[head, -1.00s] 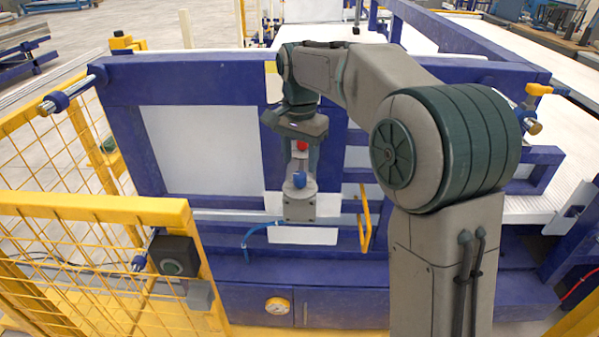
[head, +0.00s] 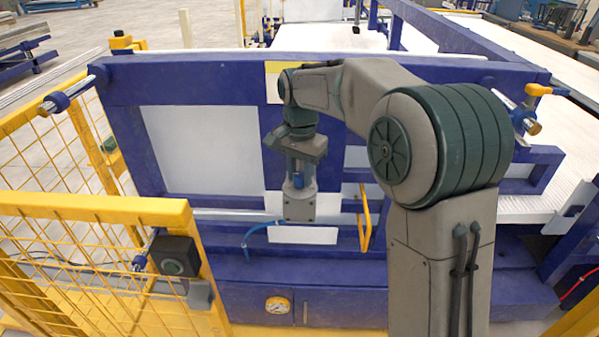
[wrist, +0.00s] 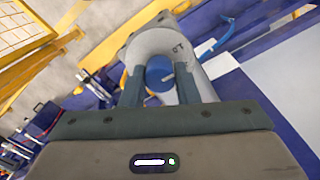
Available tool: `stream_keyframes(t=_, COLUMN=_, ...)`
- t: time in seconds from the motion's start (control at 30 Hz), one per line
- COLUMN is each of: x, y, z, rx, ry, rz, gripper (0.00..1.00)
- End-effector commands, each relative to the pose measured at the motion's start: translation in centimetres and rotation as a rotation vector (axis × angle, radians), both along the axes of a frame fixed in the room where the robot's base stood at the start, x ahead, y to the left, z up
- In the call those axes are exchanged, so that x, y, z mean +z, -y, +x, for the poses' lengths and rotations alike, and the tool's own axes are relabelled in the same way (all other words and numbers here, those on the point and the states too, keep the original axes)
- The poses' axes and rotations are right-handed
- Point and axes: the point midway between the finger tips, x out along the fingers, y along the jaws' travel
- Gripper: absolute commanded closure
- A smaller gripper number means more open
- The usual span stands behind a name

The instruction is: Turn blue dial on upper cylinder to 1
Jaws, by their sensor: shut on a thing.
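The blue dial (head: 298,181) sits on the grey upper cylinder (head: 299,208) in front of the blue frame. In the wrist view the dial (wrist: 159,70) is a round blue knob with a slot, between my two fingers. The grey cylinder (wrist: 150,43) is behind it, with a small dark mark beside the dial, too small to read surely. My gripper (head: 298,176) points down at the cylinder and is shut on the dial, with one finger on either side (wrist: 160,82).
A yellow mesh fence (head: 95,208) with a dark box (head: 174,256) stands at the left. A round gauge (head: 277,305) is below.

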Motion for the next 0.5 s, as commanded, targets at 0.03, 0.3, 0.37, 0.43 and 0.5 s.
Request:
stream_keyframes(t=0.03, x=0.07, y=0.0, z=0.0, rx=0.019, ry=0.0, rz=0.0, gripper=0.95)
stream_keyframes(t=0.3, x=0.11, y=0.02, z=0.01, rx=0.213, ry=0.0, rz=0.0, gripper=0.95)
stream_keyframes(t=0.37, x=0.1, y=0.01, z=0.02, rx=0.242, ry=0.0, rz=0.0, gripper=0.95)
stream_keyframes(t=0.43, x=0.09, y=0.0, z=0.01, rx=0.263, ry=0.0, rz=0.001, gripper=0.95)
stream_keyframes(t=0.5, x=0.08, y=-0.01, z=0.02, rx=0.271, ry=0.001, rz=0.0, gripper=0.95)
